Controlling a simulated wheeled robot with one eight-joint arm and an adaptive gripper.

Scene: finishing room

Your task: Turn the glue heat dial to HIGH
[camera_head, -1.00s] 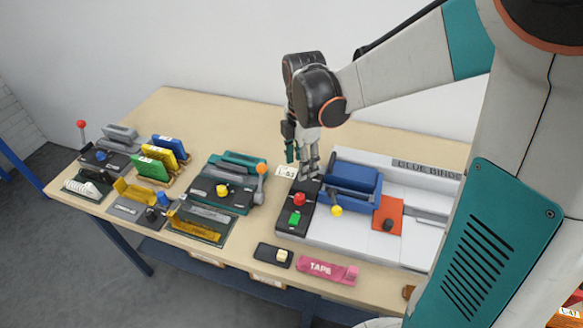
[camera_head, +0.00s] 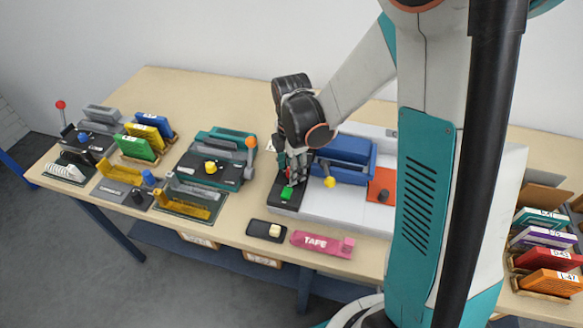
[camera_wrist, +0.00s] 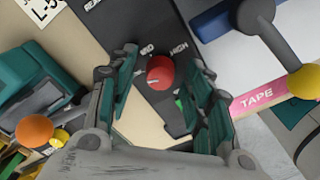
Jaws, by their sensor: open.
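The red dial (camera_wrist: 160,70) stands on a dark control panel (camera_wrist: 180,75), between the two fingers of my gripper (camera_wrist: 162,60) in the wrist view. The fingers are open, one on each side of the dial, with gaps showing. The word HIGH is printed on the panel up and right of the dial; a partly hidden label ending in RD is just above it. A small white mark shows on the dial's lower left. In the head view my gripper (camera_head: 291,164) is over the panel (camera_head: 277,202) and mostly hides the dial.
A green button (camera_head: 287,193) is on the panel in front of the dial. The blue clamp (camera_head: 345,150) with a yellow-knobbed lever (camera_head: 329,182) stands close on the right. A black switch box (camera_head: 258,228) and pink tape box (camera_head: 320,243) lie at the front edge.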

